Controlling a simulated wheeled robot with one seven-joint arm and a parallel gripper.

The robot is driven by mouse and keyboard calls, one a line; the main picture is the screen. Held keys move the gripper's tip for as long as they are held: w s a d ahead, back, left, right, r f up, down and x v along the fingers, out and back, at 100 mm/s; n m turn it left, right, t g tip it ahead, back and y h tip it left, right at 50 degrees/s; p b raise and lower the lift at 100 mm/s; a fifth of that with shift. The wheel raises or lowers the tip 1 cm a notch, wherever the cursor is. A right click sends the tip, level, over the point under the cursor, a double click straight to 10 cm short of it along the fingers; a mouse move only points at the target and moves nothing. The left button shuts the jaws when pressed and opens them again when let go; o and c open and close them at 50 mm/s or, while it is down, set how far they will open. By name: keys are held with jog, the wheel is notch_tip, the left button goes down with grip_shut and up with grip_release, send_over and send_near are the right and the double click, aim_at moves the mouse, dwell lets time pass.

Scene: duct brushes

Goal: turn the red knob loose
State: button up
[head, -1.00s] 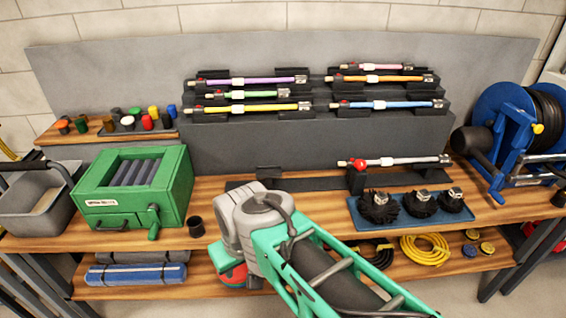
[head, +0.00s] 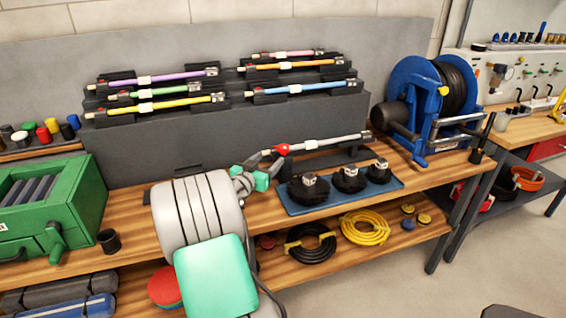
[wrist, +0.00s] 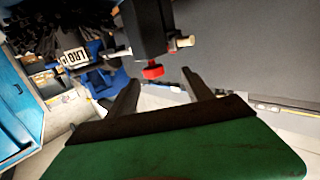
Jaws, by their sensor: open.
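The red knob (head: 282,149) is at the left end of a pale rod (head: 330,142), which lies level on a low dark holder on the bench. In the wrist view the red knob (wrist: 153,71) shows under a dark block (wrist: 150,28), just beyond the fingertips. My gripper (head: 266,160) is open, just left of the knob in the head view. In the wrist view my gripper (wrist: 160,82) has its two dark fingers spread, with the knob between their lines. I cannot tell whether either finger touches it.
A blue tray (head: 290,205) with round black brushes stands in front of the rod. The stepped dark rack (head: 220,140) with several coloured rods is behind. A blue hose reel (head: 415,90) stands right, and a green box (head: 85,205) left.

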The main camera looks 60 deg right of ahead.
aim_at(281, 151)
jog(key=shift+s+d+r+h, duration=0.2)
jog(key=shift+s+d, duration=0.2)
jog(key=shift+d, duration=0.25)
jog(key=shift+s+d+r+h, duration=0.1)
jog(key=shift+s+d+h, duration=0.1)
jog(key=shift+s+d, duration=0.3)
jog(key=d, duration=0.2)
jog(key=d+p, duration=0.1)
jog(key=d, duration=0.3)
jog(key=shift+w+d, duration=0.25)
jog(key=shift+d, duration=0.15)
jog(key=shift+f, duration=0.1)
grip_shut()
